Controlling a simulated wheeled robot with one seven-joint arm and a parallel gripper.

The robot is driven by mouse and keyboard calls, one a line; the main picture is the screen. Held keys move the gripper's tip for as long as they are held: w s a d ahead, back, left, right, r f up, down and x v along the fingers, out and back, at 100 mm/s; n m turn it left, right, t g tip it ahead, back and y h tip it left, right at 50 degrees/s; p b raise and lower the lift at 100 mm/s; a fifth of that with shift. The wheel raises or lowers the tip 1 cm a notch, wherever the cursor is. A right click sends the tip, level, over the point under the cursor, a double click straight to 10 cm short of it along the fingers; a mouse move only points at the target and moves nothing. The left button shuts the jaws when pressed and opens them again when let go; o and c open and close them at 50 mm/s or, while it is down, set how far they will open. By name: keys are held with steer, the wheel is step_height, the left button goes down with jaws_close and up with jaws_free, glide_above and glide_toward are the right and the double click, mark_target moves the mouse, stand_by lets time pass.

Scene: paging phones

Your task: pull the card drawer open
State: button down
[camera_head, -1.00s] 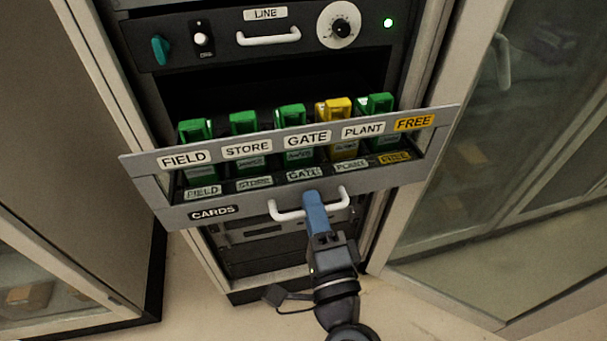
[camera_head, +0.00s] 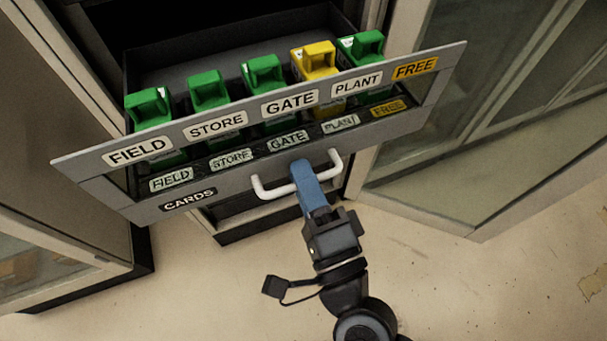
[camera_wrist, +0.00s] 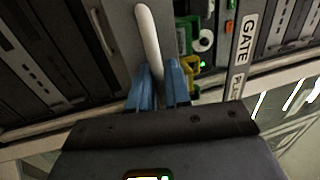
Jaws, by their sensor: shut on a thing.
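The card drawer (camera_head: 130,205) is pulled out from the rack, its grey front labelled CARDS, FIELD, STORE, GATE, PLANT and FREE. Several cards stand upright in it: green ones, such as the one behind GATE (camera_head: 264,75), and a yellow card (camera_head: 316,62) behind PLANT. The white drawer handle (camera_head: 336,165) is on the lower front. My gripper (camera_head: 301,168) is shut on this handle with its blue fingers. In the wrist view the handle (camera_wrist: 149,40) runs between the two blue fingertips (camera_wrist: 158,85). The part of the handle between the fingers is hidden.
The dark rack opening (camera_head: 190,20) is behind the drawer. A glass-fronted cabinet door (camera_head: 440,170) stands close on the right, and another cabinet (camera_head: 60,120) is on the left. The floor (camera_head: 450,290) in front is clear.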

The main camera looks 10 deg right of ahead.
steer(key=c, duration=1.3)
jaws_free()
steer(key=shift+c, duration=0.2)
steer(key=shift+s+f, duration=0.1)
steer(key=b+v, duration=0.2)
steer(key=v, duration=0.5)
steer(key=shift+s+b, duration=0.3)
steer(key=shift+d+f, duration=0.1)
steer(key=s+d+n+g+h, duration=0.4)
steer(key=s+d+n+h, duration=0.1)
steer(key=s+d+n, duration=0.9)
steer(key=s+d, duration=0.2)
steer(key=s, duration=0.1)
steer(key=shift+s+d+r+n+g+h, duration=0.25)
steer(key=shift+s+n+g+h, duration=0.05)
steer(key=shift+n, duration=0.1)
